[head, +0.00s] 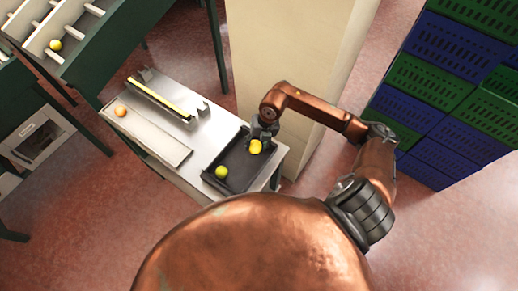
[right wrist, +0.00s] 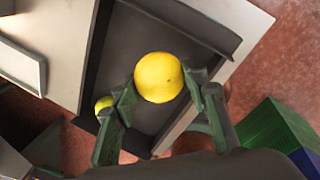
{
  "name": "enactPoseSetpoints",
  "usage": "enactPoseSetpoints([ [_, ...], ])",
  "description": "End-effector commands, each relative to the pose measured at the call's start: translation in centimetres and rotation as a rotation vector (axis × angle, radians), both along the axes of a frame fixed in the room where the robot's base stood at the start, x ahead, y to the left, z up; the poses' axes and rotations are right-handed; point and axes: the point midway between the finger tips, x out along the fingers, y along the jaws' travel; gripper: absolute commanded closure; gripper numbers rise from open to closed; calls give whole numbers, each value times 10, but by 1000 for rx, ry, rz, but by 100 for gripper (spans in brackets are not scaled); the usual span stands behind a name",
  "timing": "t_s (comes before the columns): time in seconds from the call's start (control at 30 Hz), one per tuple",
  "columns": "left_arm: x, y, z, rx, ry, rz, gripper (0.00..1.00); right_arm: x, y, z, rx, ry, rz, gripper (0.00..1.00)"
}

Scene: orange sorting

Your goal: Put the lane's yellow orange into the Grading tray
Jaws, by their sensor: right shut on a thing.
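My right gripper (head: 262,132) is over the dark Grading tray (head: 238,178) at the right end of the metal table. It is shut on a yellow orange (head: 256,147); in the right wrist view the orange (right wrist: 159,77) sits between the two fingers (right wrist: 160,92). Whether the orange touches the tray floor, I cannot tell. A second, greenish-yellow fruit (head: 221,172) lies in the tray near its front left; it shows partly behind a finger in the right wrist view (right wrist: 103,103). My left gripper is not in view.
An orange-coloured fruit (head: 121,110) lies on the pale lane (head: 155,138) at the table's left. A yellow-striped rail (head: 160,96) runs behind it. A beige pillar (head: 290,70) stands behind the table. Green and blue crates (head: 440,80) are stacked at the right.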

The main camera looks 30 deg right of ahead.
Motion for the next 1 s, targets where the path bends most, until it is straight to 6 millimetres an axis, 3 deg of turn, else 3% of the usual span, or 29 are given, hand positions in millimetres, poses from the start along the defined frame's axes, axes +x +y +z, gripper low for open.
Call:
enactPoseSetpoints([
  [0.23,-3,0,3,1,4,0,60,-4,-11,-13,-1,1,-1,85],
  [0.5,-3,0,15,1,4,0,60,-4,-12,-45,1,-2,1,85],
  [0.83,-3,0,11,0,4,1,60,-4,-12,-50,-1,-1,1,85],
  [0.87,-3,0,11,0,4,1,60,-4,-12,-50,-1,-1,1,58],
  [1.0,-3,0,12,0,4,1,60,-4,-12,-49,-1,-1,1,52],
])
